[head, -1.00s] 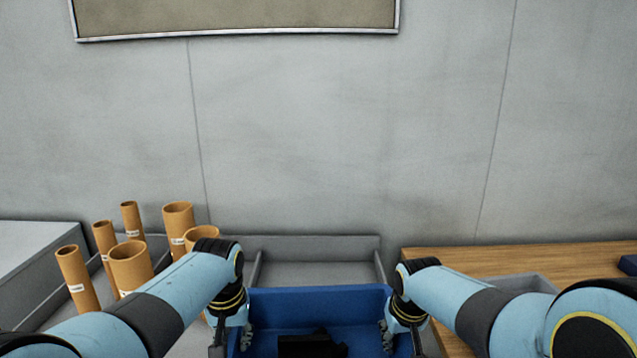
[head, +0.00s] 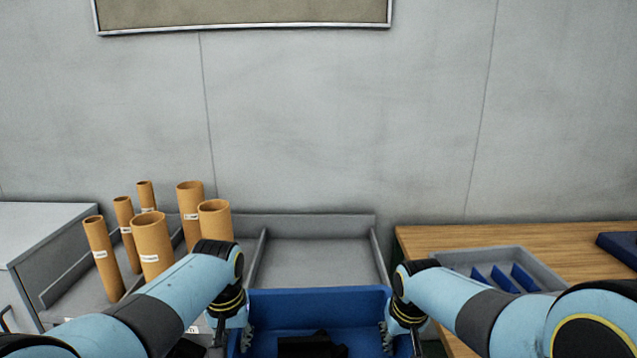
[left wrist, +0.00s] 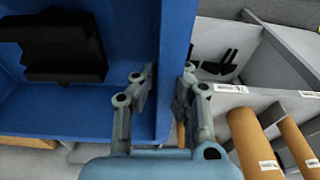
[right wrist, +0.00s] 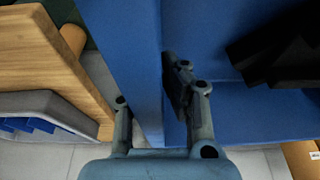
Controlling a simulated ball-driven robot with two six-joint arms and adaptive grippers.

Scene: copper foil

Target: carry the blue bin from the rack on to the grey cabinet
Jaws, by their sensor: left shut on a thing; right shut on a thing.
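The blue bin (head: 318,305) is low in the middle of the head view, between my two arms, with a dark object inside it. My left gripper (head: 232,338) is shut on its left side wall, which stands between the fingers in the left wrist view (left wrist: 175,60). My right gripper (head: 400,338) is shut on the opposite wall, also seen in the right wrist view (right wrist: 135,60). The grey rack (head: 315,262) lies beyond the bin, with an empty bay. The grey cabinet (head: 45,222) stands at the far left. The bin's near end is out of view.
Several cardboard tubes (head: 152,245) stand upright in the rack's left bay. On the right is a wooden table (head: 430,242) with a grey tray (head: 530,262) holding blue dividers and a dark blue object (head: 620,246). The wall is behind.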

